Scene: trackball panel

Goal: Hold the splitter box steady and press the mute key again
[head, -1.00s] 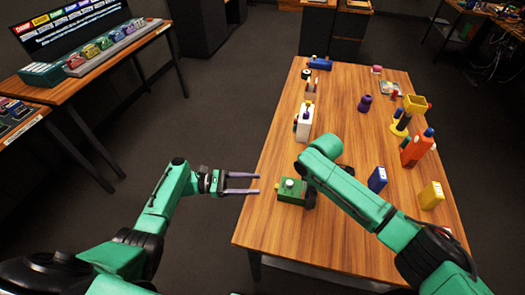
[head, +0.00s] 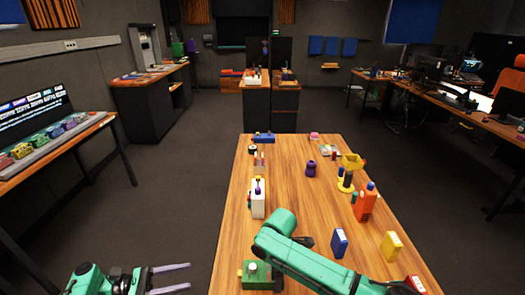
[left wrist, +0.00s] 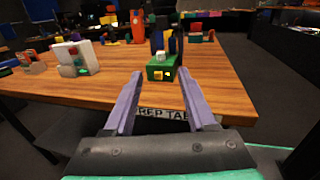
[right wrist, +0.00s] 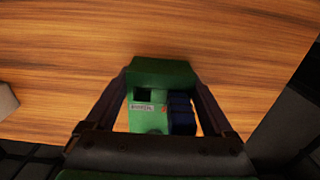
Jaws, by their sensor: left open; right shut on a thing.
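The splitter box seems to be the small green box (head: 256,277) near the table's left front edge, with a pale round piece (head: 252,266) on top. In the left wrist view the green box (left wrist: 160,72) has a yellow patch on its near face. My right gripper (right wrist: 160,95) is shut on this box, which rests at the table; its fingers lie on both sides. A label, a dark square and dark blue blocks show there. I cannot tell which part is the mute key. My left gripper (head: 188,278) is open and empty, left of the box and apart from it.
The wooden table (head: 290,200) also holds a white box (head: 258,198), a purple piece (head: 311,169), an orange bottle (head: 365,203), a blue box (head: 339,243) and a yellow box (head: 391,245). Floor is clear to the table's left. A side desk (head: 70,150) stands further left.

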